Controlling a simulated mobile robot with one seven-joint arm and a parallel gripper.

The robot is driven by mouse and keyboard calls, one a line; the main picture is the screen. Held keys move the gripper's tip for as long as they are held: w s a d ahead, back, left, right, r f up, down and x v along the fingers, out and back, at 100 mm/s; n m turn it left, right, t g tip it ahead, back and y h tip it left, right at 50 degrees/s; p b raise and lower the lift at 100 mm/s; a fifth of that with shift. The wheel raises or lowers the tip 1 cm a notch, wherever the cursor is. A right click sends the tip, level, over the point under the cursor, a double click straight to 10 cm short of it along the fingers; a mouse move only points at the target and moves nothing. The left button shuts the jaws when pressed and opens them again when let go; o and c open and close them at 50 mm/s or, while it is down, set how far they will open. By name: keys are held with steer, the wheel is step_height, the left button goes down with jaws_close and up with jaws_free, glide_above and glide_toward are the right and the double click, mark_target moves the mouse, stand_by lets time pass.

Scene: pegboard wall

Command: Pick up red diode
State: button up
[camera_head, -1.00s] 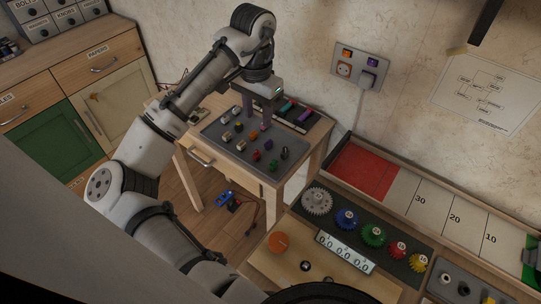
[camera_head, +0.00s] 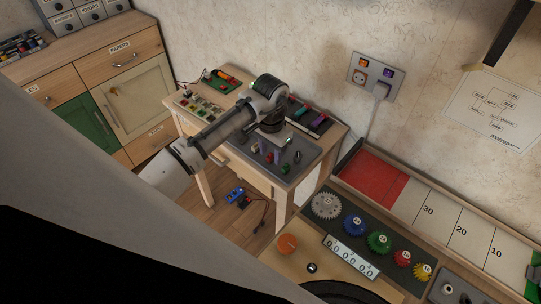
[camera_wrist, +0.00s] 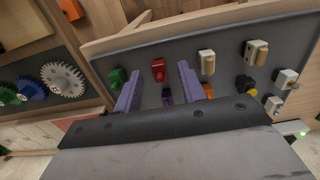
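The red diode (camera_wrist: 158,69) stands on the dark component board (camera_wrist: 225,42) in the wrist view, beyond and between my two purple fingers. It also shows as a small red spot in the head view (camera_head: 269,157). My gripper (camera_wrist: 159,76) is open, with a clear gap between the fingers and nothing held. In the head view my gripper (camera_head: 282,151) is over the right part of the board, partly covered by my arm. The height gap between fingertips and diode is hard to tell.
A green component (camera_wrist: 117,77) stands close beside my left finger in the wrist view. A purple one (camera_wrist: 167,96) lies between the fingers. Pale components (camera_wrist: 207,62) and a yellow one (camera_wrist: 245,83) stand to the right. Colored gears (camera_head: 378,242) are at the lower right.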

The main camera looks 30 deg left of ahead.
steer(key=shift+f, duration=0.4)
steer(key=shift+c, duration=0.4)
jaws_close()
steer(key=shift+r, duration=0.1)
